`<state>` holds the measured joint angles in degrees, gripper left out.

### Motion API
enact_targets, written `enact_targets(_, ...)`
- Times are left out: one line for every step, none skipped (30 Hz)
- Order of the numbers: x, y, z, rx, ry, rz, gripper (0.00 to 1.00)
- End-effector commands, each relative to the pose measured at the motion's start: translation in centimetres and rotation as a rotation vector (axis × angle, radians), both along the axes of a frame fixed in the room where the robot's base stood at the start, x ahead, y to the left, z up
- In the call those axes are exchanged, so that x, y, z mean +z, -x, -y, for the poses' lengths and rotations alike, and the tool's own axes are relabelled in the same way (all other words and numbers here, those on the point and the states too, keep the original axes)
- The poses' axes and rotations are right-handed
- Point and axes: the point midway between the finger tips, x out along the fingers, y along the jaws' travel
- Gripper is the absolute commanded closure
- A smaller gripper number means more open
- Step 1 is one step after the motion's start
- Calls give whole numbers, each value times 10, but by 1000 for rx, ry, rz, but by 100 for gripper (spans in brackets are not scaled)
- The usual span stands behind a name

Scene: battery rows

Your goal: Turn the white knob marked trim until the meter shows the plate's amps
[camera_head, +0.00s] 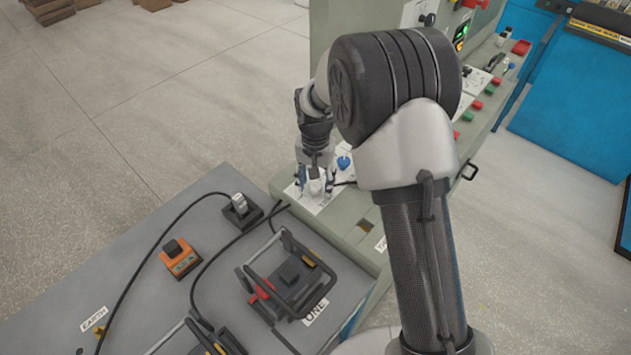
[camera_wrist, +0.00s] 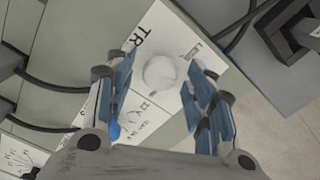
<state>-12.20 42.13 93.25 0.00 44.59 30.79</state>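The white knob (camera_wrist: 160,73) shows in the wrist view on a white label plate (camera_wrist: 163,30) with the letters "TR" in sight. My gripper (camera_wrist: 160,82) is open, with one blue-padded finger on each side of the knob and a gap to each. In the head view my gripper (camera_head: 316,184) points down over the panel's near corner, and the knob (camera_head: 316,187) shows only in part between the fingers. The meter's reading and the plate's amps cannot be read in either view; my arm covers much of the panel.
A blue knob (camera_head: 344,162) sits close to the right of my gripper, and black cables run nearby. A grey bench (camera_head: 150,262) with an orange device (camera_head: 180,258) and a black-framed unit (camera_head: 290,275) lies at the near left. Open floor (camera_head: 140,120) lies beyond.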

Motion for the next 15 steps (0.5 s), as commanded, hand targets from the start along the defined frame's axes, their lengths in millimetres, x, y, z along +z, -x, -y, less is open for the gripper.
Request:
enact_targets(0,0,0,0,0,0,56)
enact_targets(0,0,0,0,0,0,58)
enact_targets(0,0,0,0,0,0,61)
enact_targets(0,0,0,0,0,0,63)
enact_targets(0,0,0,0,0,0,65)
enact_targets(0,0,0,0,0,0,68)
enact_targets(0,0,0,0,0,0,70)
enact_targets(0,0,0,0,0,0,72)
enact_targets(0,0,0,0,0,0,74)
enact_targets(0,0,0,0,0,0,76)
enact_targets(0,0,0,0,0,0,78)
enact_targets(0,0,0,0,0,0,81)
enact_targets(0,0,0,0,0,0,83)
enact_targets(0,0,0,0,0,0,85)
enact_targets(0,0,0,0,0,0,88)
